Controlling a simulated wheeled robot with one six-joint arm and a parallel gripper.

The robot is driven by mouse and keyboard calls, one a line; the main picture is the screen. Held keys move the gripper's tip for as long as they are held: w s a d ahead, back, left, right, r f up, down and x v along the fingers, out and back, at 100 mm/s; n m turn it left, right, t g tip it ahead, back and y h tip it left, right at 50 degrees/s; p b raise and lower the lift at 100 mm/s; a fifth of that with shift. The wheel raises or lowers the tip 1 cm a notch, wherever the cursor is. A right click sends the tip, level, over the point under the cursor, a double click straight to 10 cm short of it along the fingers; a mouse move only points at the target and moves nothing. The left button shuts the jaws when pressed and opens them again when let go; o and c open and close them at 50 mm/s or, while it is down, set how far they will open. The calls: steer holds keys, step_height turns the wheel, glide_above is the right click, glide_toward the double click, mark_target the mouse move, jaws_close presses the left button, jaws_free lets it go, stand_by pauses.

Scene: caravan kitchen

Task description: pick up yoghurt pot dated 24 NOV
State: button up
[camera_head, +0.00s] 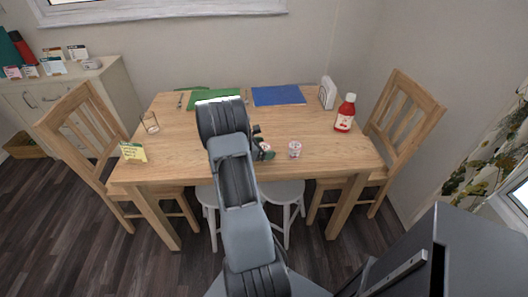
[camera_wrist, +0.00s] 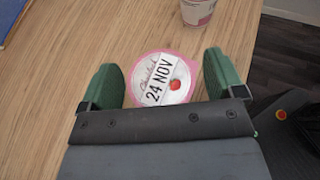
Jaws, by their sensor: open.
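The yoghurt pot dated 24 NOV (camera_wrist: 162,80) stands on the wooden table, its round white lid with a pink rim and a red berry facing up in the wrist view. My gripper (camera_wrist: 161,68) is open, with one green finger on each side of this pot. A gap shows between the pot and each finger. In the head view my gripper (camera_head: 263,150) is low over the table's front half, and the pot there is mostly hidden by it. A second pot (camera_wrist: 197,12) stands beyond the right finger; it also shows in the head view (camera_head: 295,149), and its date cannot be read.
A red bottle (camera_head: 345,113) and a white napkin holder (camera_head: 327,93) stand at the table's right. Blue (camera_head: 278,95) and green (camera_head: 205,101) mats lie at the back. A glass (camera_head: 150,122) and a yellow note (camera_head: 133,151) are at the left. Chairs flank the table (camera_head: 330,155).

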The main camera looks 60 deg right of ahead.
steer(key=shift+c, duration=0.5)
steer(key=c, duration=0.9)
steer(key=shift+r, duration=0.1)
